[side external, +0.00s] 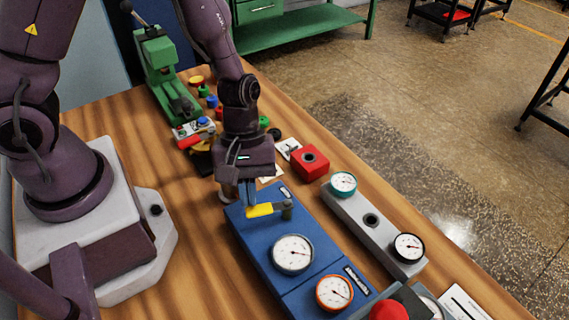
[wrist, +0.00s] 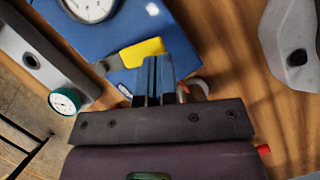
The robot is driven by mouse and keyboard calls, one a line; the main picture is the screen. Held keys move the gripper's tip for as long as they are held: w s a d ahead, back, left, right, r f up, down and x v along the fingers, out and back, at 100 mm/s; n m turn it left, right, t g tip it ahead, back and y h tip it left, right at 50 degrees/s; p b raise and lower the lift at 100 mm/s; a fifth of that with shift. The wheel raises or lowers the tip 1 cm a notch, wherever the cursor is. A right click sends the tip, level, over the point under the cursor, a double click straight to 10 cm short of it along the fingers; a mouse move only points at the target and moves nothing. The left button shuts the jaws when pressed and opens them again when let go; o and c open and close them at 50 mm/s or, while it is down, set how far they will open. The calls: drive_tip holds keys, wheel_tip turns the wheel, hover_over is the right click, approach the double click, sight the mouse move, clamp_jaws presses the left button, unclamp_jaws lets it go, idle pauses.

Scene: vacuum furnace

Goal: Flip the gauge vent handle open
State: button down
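The gauge vent handle is a yellow lever (side external: 262,210) on a dark grey pivot post (side external: 287,208), at the far end of a blue gauge panel (side external: 262,238). It lies roughly level, pointing left from the post. My gripper (side external: 247,205) points down beside the yellow lever's left end. In the wrist view the fingers (wrist: 157,62) are side by side with almost no gap and nothing visible between them. The yellow lever (wrist: 141,51) is just beyond their tips and partly hidden by them. I cannot tell whether they touch it.
A white gauge (side external: 292,254) and an orange-rimmed gauge (side external: 334,292) stand nearer on the blue panels. A grey block with two gauges (side external: 371,220) is to the right. A red block (side external: 310,162) and a green press (side external: 165,70) are behind.

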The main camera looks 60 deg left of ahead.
drive_tip(key=shift+s+d, duration=0.4)
drive_tip(key=shift+d, duration=0.15)
idle(0.4)
drive_tip(key=shift+a, duration=0.1)
drive_tip(key=shift+a, duration=0.3)
drive_tip(key=a, duration=0.3)
drive_tip(key=s+v, duration=0.1)
drive_tip(key=v, duration=0.9)
drive_tip(key=shift+s+a, duration=0.35)
drive_tip(key=shift+a, duration=0.05)
drive_tip(key=s+a+r+m+t+y, duration=0.2)
drive_tip(key=r+m+t, duration=0.1)
drive_tip(key=r+m, duration=0.3)
drive_tip(key=s+a+r+m+t+y, duration=0.1)
drive_tip(key=r+m+t, duration=0.3)
drive_tip(key=r, duration=0.7)
drive_tip(key=shift+s+a+m+t+y, duration=0.35)
drive_tip(key=shift+s+a+m, duration=0.2)
drive_tip(key=shift+m, duration=0.65)
